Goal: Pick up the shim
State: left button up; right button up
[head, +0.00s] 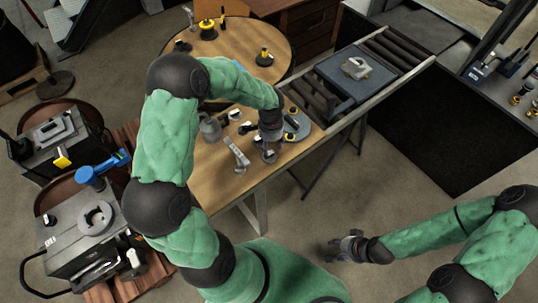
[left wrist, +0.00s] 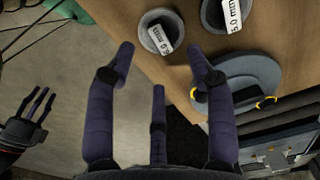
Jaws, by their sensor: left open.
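Two small grey round pieces with white labels lie on the wooden table in the left wrist view, a nearer one (left wrist: 150,19) and another at the top (left wrist: 210,12). The top label reads 5.0 mm; the nearer label is hard to read. I cannot tell which is the shim. My left gripper (left wrist: 160,58) is open and empty, its fingers spread just short of the nearer piece. In the head view my left gripper (head: 268,151) is low over the table's front edge and hides part of what is there. My right gripper (head: 346,246) is empty, away from the table; its fingers look spread.
A grey round plate with yellow clips (left wrist: 250,75) lies close to my left gripper's right finger. Several small parts, including a metal rod-like piece (head: 238,155), stand on the table (head: 215,172). A roller conveyor (head: 390,52) carries a blue-grey tray (head: 342,86) at the right.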

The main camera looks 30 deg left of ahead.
aim_at(270, 154)
pick_arm(q)
jog(key=shift+s+f, duration=0.15)
jog(key=shift+f, duration=0.35)
notch_tip(270, 154, down, 4)
jog(key=shift+f+b, duration=0.1)
jog(key=shift+b, duration=0.3)
grip_shut()
